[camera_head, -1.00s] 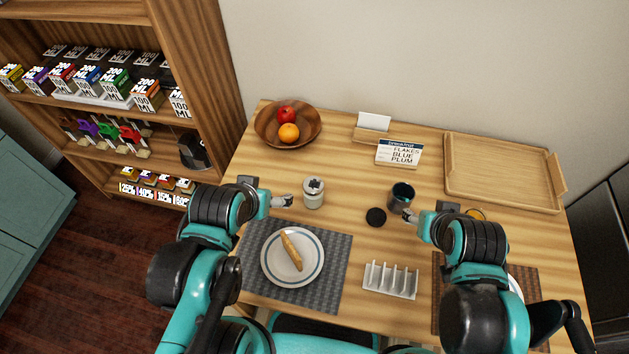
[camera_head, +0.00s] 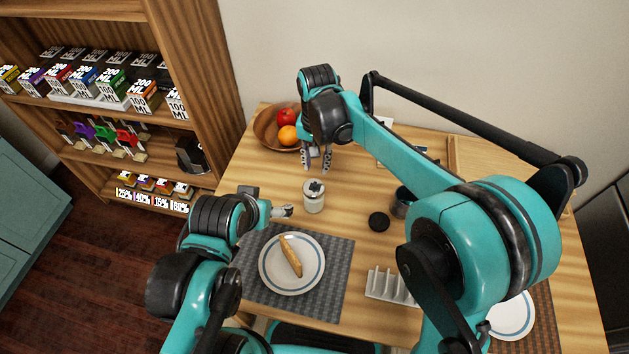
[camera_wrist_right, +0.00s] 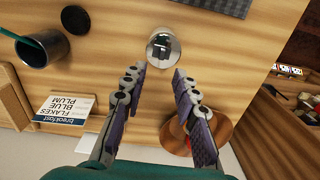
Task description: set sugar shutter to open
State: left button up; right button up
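A small white jar with a grey top, which I take for the sugar container (camera_head: 313,203), stands upright on the table. A dark piece (camera_head: 315,187) shows on its top; I cannot tell the shutter's position. The jar also shows in the right wrist view (camera_wrist_right: 163,48), just beyond my fingertips. My right gripper (camera_head: 318,166) points down above the table behind the jar, open and empty. Its two fingers are apart in the wrist view (camera_wrist_right: 158,73) and do not touch the jar. My left gripper (camera_head: 284,211) is left of the jar, apart from it; its opening is unclear.
A wooden bowl (camera_head: 264,127) with a red apple and an orange is behind my right gripper. A dark cup (camera_head: 399,203) and a black disc (camera_head: 379,221) lie right of the jar. A plate (camera_head: 267,268) with bread and a white rack (camera_head: 390,288) are in front.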

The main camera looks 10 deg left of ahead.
aim_at(314, 184)
jog(key=shift+a+f, duration=0.25)
jog(key=shift+f, duration=0.15)
notch_tip(314, 184, down, 7)
jog(key=b, duration=0.3)
jog(key=shift+f, duration=0.2)
grip_shut()
